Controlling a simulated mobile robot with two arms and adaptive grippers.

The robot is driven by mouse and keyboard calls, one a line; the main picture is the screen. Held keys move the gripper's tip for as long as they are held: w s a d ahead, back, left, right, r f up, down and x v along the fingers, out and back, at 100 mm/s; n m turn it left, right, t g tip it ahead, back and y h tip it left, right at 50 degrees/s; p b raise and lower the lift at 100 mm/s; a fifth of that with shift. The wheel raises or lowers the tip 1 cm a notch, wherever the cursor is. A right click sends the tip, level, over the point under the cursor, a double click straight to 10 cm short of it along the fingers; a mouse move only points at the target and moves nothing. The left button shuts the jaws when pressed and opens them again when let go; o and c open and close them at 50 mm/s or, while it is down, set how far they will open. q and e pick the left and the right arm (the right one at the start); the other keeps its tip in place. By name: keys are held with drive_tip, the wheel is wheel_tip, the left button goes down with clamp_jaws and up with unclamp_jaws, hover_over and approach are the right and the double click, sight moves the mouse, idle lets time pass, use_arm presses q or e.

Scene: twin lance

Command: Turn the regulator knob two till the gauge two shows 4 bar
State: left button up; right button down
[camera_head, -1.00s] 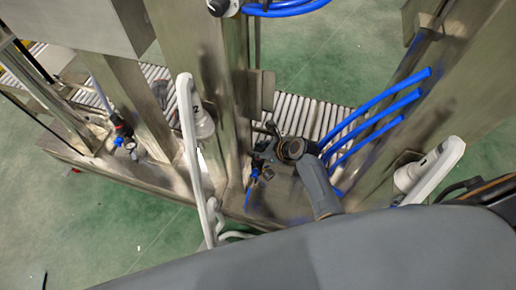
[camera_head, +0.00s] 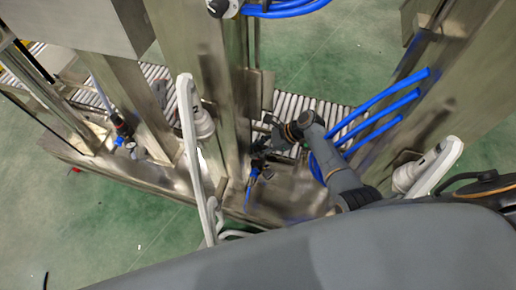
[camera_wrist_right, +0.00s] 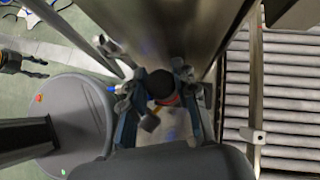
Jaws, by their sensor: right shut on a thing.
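My right gripper (camera_head: 262,150) reaches the second regulator, at the foot of the middle steel post in the head view. In the right wrist view my right gripper (camera_wrist_right: 160,90) has its fingers on both sides of the dark round regulator knob (camera_wrist_right: 160,83) and is shut on it. A red ring shows under the knob. A small dark part (camera_wrist_right: 150,122), perhaps the gauge seen from the side, sits just below it; no dial or needle can be read. A dark tool with thin fingers (camera_wrist_right: 22,62), perhaps my left gripper, shows at the left edge of the wrist view.
Another regulator (camera_head: 122,130) with a small gauge stands further left. Steel posts and white curved brackets (camera_head: 190,130) surround the spot. Blue hoses (camera_head: 385,108) run close to my right arm. A roller conveyor (camera_head: 290,105) lies behind.

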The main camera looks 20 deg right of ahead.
idle(0.3)
drive_tip(key=c, duration=1)
unclamp_jaws()
drive_tip(key=shift+r, duration=0.1)
drive_tip(key=v, duration=0.7)
drive_tip(key=shift+d, duration=0.15)
